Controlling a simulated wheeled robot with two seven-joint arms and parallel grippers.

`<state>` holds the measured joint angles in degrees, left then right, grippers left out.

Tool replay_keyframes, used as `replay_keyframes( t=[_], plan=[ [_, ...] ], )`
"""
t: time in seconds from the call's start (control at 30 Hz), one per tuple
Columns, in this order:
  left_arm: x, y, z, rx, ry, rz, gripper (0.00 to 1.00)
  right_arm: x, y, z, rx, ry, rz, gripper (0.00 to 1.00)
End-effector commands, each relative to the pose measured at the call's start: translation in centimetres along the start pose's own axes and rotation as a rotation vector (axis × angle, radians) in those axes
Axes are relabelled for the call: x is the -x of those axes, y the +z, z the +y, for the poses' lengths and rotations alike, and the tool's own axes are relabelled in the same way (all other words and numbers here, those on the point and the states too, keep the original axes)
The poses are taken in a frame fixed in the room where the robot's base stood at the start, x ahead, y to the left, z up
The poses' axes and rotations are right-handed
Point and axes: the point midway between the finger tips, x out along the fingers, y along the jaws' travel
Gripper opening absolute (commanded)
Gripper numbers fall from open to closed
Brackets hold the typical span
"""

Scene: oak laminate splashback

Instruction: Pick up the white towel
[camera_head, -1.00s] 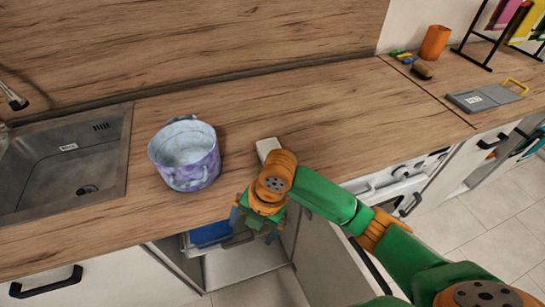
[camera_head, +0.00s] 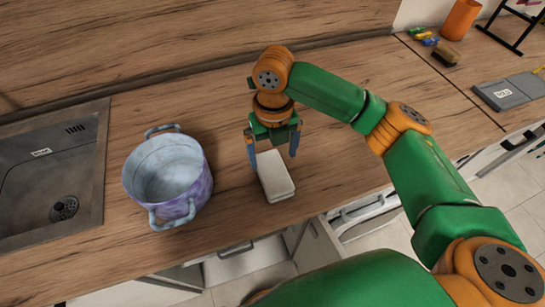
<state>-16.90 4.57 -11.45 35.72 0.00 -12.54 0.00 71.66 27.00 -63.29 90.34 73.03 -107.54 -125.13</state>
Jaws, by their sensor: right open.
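The white towel (camera_head: 275,178) is a small folded block lying on the wooden counter, to the right of the purple pot. My right gripper (camera_head: 272,164) is open and points down over the towel's far end. Its two blue fingers stand apart, one on each side of the towel's width. I cannot tell whether the fingers touch the towel or the counter. My left gripper is not in view.
The purple marbled pot (camera_head: 168,178) with two handles stands close to the left of the towel. The sink (camera_head: 50,170) is farther left. A grey board (camera_head: 508,91), a brush (camera_head: 446,54) and an orange cup (camera_head: 460,18) are at the right. An open drawer (camera_head: 245,262) shows below the counter's front edge.

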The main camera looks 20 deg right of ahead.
Motion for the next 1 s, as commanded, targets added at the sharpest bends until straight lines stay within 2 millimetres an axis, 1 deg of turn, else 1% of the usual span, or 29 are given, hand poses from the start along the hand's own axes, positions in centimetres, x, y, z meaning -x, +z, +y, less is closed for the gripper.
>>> replay_keyframes(
  t=[0.17, 0.23, 0.3, 0.4, 0.53, 0.57, 0.6, 0.67, 0.7, 0.77, 0.8, 0.87, 0.9, 1.0],
  plan=[
    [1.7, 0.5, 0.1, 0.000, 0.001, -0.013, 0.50, -2.9, -0.2, 0.0, 0.000, -0.001, 0.006, 1.00],
    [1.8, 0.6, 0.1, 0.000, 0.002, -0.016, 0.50, -4.5, -0.2, 0.1, -0.001, -0.001, 0.004, 1.00],
    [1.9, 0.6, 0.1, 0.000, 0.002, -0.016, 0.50, -5.4, -0.1, 0.1, 0.000, 0.000, 0.001, 1.00],
    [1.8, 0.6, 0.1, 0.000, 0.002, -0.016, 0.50, -5.9, -0.1, 0.0, 0.001, -0.001, 0.000, 1.00],
    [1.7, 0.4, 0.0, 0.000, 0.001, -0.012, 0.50, -5.9, -0.1, 0.1, 0.001, -0.001, -0.001, 1.00],
    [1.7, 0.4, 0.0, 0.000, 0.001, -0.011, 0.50, -5.9, -0.1, 0.1, 0.001, -0.001, -0.001, 0.95],
    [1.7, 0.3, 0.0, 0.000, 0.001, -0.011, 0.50, -5.9, -0.1, 0.1, 0.001, -0.001, -0.001, 0.84],
    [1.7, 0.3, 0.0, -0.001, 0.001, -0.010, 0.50, -5.8, -0.1, 0.1, 0.001, 0.000, -0.001, 0.68],
    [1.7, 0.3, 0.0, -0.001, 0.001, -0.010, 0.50, -5.8, -0.1, 0.1, 0.001, 0.000, -0.001, 0.57],
    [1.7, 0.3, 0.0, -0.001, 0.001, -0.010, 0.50, -5.8, -0.1, 0.1, 0.001, 0.000, -0.001, 0.41],
    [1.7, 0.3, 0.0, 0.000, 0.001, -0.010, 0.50, -5.8, -0.1, 0.1, 0.001, 0.000, -0.001, 0.30],
    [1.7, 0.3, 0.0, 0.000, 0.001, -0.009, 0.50, -5.8, -0.1, 0.1, 0.001, 0.000, -0.001, 0.14],
    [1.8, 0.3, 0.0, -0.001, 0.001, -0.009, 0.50, -5.8, -0.1, 0.1, 0.000, 0.000, -0.002, 0.11],
    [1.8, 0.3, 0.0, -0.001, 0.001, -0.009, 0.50, -5.8, -0.1, 0.1, 0.000, 0.000, -0.002, 0.11]
  ],
)
